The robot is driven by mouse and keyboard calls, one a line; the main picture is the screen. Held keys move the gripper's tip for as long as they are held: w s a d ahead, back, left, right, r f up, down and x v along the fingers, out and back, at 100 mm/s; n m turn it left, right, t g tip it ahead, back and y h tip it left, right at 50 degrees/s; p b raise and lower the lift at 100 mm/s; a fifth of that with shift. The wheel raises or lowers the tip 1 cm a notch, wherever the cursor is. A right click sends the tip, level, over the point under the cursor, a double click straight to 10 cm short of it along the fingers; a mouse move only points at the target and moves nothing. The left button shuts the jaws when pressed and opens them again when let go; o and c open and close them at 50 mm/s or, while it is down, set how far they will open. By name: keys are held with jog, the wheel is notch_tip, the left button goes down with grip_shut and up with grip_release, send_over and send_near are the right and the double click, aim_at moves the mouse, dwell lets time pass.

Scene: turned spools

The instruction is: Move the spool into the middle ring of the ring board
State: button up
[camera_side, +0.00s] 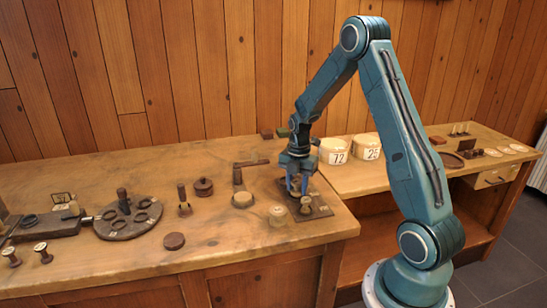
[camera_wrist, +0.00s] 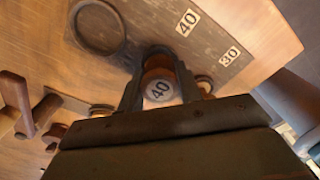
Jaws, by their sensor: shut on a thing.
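My gripper (camera_side: 297,186) is shut on a spool in the side view, low over the dark ring board (camera_side: 322,211). The ring board (camera_wrist: 165,38) carries labels 40 and 30. One empty dark ring (camera_wrist: 97,27) shows at its left. The fingers and spool hide the board beneath, so I cannot tell whether the spool touches it or sits in a ring.
A pale spool (camera_side: 306,205) stands at the board's front, close to my gripper. Another pale-topped piece (camera_side: 278,215) is at its left edge. A round dark plate with rings (camera_side: 115,226) lies far left. Pale tubs marked 12 (camera_side: 334,152) and 25 (camera_side: 366,148) stand behind right.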

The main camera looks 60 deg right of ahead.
aim_at(297, 181)
jog(key=shift+f, duration=0.5)
dwell(1.4)
jog(key=o, duration=1)
jog(key=shift+r, duration=0.2)
jog(key=shift+r, duration=4.05)
